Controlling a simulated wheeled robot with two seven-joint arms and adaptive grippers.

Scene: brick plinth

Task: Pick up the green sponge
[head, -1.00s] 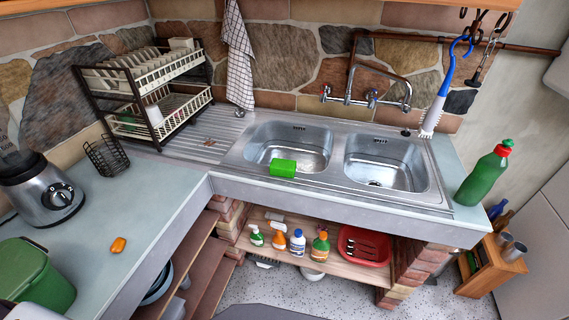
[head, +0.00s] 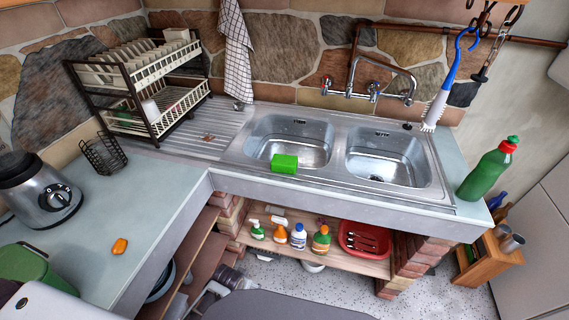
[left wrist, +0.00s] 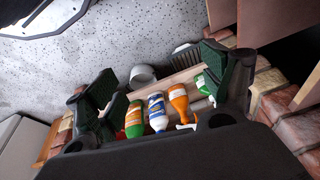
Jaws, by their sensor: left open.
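The green sponge (head: 284,163) is a bright green block. It lies at the front rim of the left sink basin (head: 290,128), partly over the basin's edge. My left gripper shows in the left wrist view (left wrist: 160,78), its two dark fingers with green pads spread wide and nothing held between them. In the head view part of it seems to show low by the shelf under the counter, below and apart from the sponge. The sponge does not show in the left wrist view. My right gripper is in neither view.
Several bottles, among them a white one (head: 299,236), stand on the shelf under the sink beside a red tub (head: 365,240). A green bottle (head: 489,170) stands right of the sink.

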